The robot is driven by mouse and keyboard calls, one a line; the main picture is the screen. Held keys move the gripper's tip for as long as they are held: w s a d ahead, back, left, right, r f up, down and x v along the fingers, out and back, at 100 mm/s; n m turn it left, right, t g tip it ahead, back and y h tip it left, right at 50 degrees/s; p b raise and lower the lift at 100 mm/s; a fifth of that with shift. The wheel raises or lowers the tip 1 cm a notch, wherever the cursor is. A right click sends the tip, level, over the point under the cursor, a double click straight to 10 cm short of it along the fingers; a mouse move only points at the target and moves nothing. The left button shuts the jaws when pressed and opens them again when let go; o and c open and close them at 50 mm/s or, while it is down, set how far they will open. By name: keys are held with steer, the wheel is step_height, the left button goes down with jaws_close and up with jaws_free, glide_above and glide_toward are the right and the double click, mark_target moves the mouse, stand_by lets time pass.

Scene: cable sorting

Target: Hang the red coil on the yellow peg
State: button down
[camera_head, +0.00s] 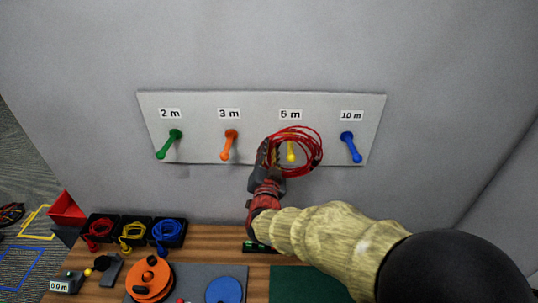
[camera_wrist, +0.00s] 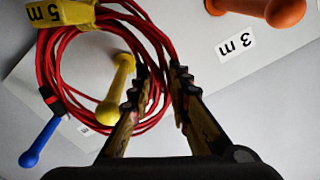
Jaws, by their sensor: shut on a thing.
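The red coil (camera_head: 318,150) is held up in front of the wall board, at the peg under the "5 m" label. My gripper (camera_head: 268,154) is shut on the coil's left side. In the wrist view my gripper (camera_wrist: 158,92) has red strands of the coil (camera_wrist: 48,62) between its toothed fingers. The yellow peg (camera_head: 290,152) shows inside the ring's outline in both views; it also shows in the wrist view (camera_wrist: 118,82). I cannot tell whether the ring is around the peg or only in front of it. A yellow tag (camera_wrist: 60,13) marked 5 is on the coil.
The white board (camera_head: 190,103) also bears a green peg (camera_head: 168,145), an orange peg (camera_head: 229,146) left of the coil and a blue peg (camera_head: 350,147) to its right. Below, the wooden bench (camera_head: 213,243) holds bins with coils, an orange reel (camera_head: 150,280) and a blue disc (camera_head: 225,291).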

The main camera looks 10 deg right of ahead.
steer(key=shift+w+d+f+b, duration=0.2)
steer(key=shift+w+f+b, duration=0.35)
steer(key=shift+w, duration=0.45)
steer(key=shift+w+d+f+b, duration=0.2)
steer(key=shift+w+f+b, duration=0.35)
steer(key=shift+w, duration=0.4)
steer(key=shift+w+d+f+b, duration=0.2)
steer(key=shift+w+f+b, duration=0.35)
steer(key=shift+w, duration=0.45)
steer(key=shift+f, duration=0.1)
steer(key=c, duration=1.6)
jaws_free()
steer(key=shift+f, duration=0.1)
steer(key=shift+s, duration=0.1)
